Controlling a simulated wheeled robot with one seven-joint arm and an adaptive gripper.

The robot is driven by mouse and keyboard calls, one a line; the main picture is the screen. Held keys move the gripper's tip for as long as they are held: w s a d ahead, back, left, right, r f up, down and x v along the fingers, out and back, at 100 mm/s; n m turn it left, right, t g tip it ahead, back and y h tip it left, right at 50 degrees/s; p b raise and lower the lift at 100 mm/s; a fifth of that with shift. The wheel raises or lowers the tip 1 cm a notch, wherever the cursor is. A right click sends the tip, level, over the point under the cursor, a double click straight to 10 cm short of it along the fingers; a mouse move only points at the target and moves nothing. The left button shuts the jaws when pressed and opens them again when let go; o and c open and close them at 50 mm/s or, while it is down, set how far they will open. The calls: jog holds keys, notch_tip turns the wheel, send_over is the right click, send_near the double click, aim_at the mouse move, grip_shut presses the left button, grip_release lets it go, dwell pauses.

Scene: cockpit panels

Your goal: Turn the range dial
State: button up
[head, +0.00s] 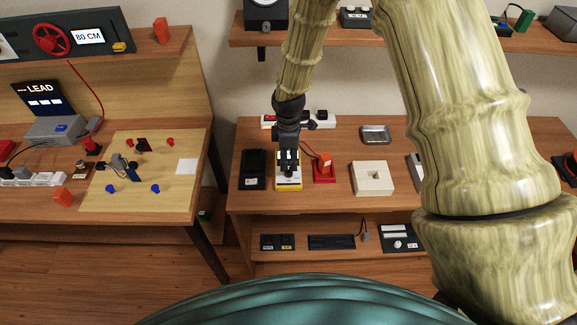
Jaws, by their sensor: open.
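A yellow-edged device with a pale face (288,185), which looks like a hand-held meter, lies on the right-hand table near its front edge. My dark gripper (289,168) points down right over the middle of this device. The range dial cannot be made out, as the gripper covers the middle of the device. The gripper is open. I cannot tell whether its fingers touch the device or stand around a dial.
A black case (253,169) lies close on the left, and a red stand (324,169) is close on the right. A white block with a recess (373,178) and a metal tray (375,135) are farther right. A power strip (322,118) lies behind.

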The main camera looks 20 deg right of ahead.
aim_at(289, 169)
jog(key=shift+f+p, duration=0.85)
jog(key=shift+f, duration=2)
jog(key=shift+c, duration=0.2)
grip_shut()
